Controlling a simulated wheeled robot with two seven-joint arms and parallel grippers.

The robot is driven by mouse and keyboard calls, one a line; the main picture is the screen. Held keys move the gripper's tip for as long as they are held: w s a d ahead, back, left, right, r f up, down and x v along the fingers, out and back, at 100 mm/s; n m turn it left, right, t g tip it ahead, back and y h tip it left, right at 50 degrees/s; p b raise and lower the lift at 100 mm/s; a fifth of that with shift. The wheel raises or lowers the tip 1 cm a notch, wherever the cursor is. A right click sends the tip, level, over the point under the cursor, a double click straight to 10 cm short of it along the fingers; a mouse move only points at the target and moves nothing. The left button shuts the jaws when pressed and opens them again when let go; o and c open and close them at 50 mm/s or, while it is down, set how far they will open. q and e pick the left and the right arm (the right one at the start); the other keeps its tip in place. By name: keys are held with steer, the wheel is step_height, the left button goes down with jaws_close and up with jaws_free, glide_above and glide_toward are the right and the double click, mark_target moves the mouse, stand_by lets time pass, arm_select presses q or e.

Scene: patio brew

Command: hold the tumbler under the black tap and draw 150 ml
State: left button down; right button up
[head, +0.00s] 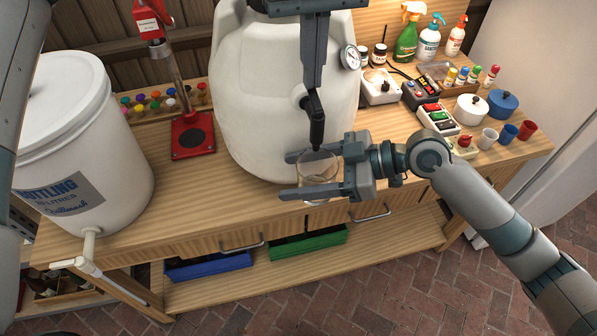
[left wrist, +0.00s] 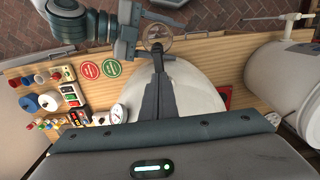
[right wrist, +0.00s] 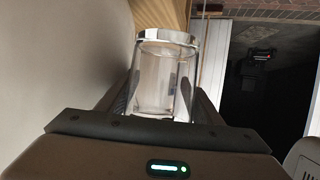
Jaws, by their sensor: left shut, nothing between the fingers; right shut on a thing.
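The clear tumbler (head: 318,166) is upright between the fingers of my right gripper (head: 287,175), which is shut on it. In the right wrist view the tumbler (right wrist: 162,80) looks clear; I cannot tell whether it holds liquid. The black tap (head: 317,128) is on the front of the large white vessel (head: 255,110), with its spout over the tumbler's mouth. My left gripper (head: 314,88) is shut and empty, its fingertips at the top of the tap. I cannot tell if they touch it. In the left wrist view the tumbler (left wrist: 157,38) shows beyond the tap.
A white bottling bucket (head: 75,130) stands at the left, its pale spout over the bench edge. A red capper (head: 192,135) stands between it and the vessel. A switch box (head: 437,118), pots and small cups crowd the right. A dial (head: 350,57) is on the vessel.

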arm_select(q)
steer(key=shift+f, duration=0.75)
stand_by(0.3)
steer(key=shift+r, duration=0.1)
stand_by(2.7)
steer(key=shift+r, duration=3.45)
step_height(320, 180, up, 12)
steer(key=shift+r+p, duration=0.65)
steer(key=shift+p, duration=0.05)
arm_select(e)
steer(key=s+d, duration=0.2)
steer(key=s, duration=0.5)
steer(key=shift+s+d, duration=0.25)
steer(key=shift+d, duration=0.1)
